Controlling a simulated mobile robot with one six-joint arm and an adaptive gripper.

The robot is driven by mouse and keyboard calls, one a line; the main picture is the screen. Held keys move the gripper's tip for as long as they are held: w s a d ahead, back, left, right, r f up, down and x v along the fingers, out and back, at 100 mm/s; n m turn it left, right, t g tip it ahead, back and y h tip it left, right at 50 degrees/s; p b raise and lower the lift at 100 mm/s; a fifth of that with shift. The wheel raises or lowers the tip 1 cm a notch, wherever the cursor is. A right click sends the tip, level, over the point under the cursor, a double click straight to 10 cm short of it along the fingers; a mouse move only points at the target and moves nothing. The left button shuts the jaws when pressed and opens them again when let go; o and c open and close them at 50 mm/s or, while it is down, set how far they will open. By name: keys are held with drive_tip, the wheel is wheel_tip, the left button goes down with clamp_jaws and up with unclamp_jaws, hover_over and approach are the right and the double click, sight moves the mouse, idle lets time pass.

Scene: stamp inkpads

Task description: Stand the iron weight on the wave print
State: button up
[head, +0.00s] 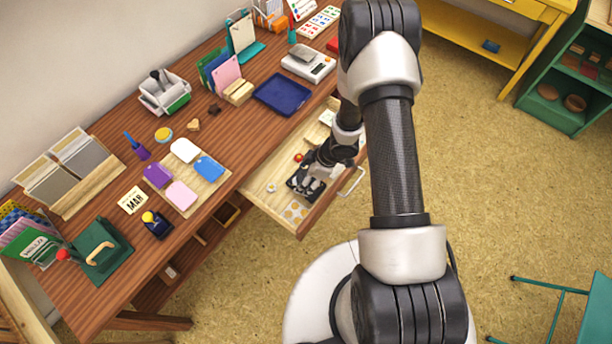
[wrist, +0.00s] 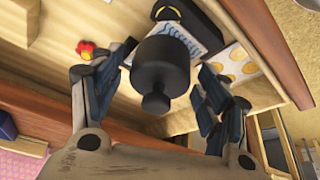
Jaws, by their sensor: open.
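The iron weight (wrist: 160,72), a black cylinder with a knob, stands between the fingers of my gripper (wrist: 165,78) in the wrist view. My gripper is open, with a finger on either side of the weight. The wave print (wrist: 187,38), a pale sheet with blue wavy lines, shows just beyond the weight, which hides part of it. Whether the weight's base rests on it is hidden. In the head view my gripper (head: 314,172) is low inside the open drawer (head: 262,196), and the weight is hard to make out there.
A dark pad (wrist: 203,14) lies beside the print. A sheet with yellow round spots (wrist: 236,66) and a small red item (wrist: 86,48) are also in the drawer. The desk above holds a blue tray (head: 283,94) and coloured cards on a wooden board (head: 206,188).

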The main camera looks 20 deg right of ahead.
drive_tip(key=w+d+r+m+t+h+p, duration=0.15)
drive_tip(key=d+r, duration=0.25)
drive_tip(key=r, duration=0.9)
drive_tip(key=s+d+r+m+t+h+p, duration=0.1)
drive_tip(key=d+r+m+h+p, duration=0.25)
drive_tip(key=r, duration=0.85)
drive_tip(key=w+d+r+m+t+h+p, duration=0.15)
drive_tip(key=d+r, duration=0.35)
drive_tip(key=r, duration=0.8)
drive_tip(key=s+a+r+m+h, duration=0.1)
drive_tip(key=s+a+r+m, duration=0.25)
drive_tip(key=s+r, duration=0.6)
drive_tip(key=s+a+r+m+y, duration=0.1)
drive_tip(key=s+a, duration=0.3)
drive_tip(key=s, duration=0.3)
drive_tip(key=s+a+r+m+g+y, duration=0.1)
drive_tip(key=s+a+y, duration=0.1)
drive_tip(key=s+a, duration=0.3)
drive_tip(key=shift+s+r+m+g, duration=0.2)
drive_tip(key=shift+s+m+g, duration=0.1)
drive_tip(key=shift+s, duration=0.65)
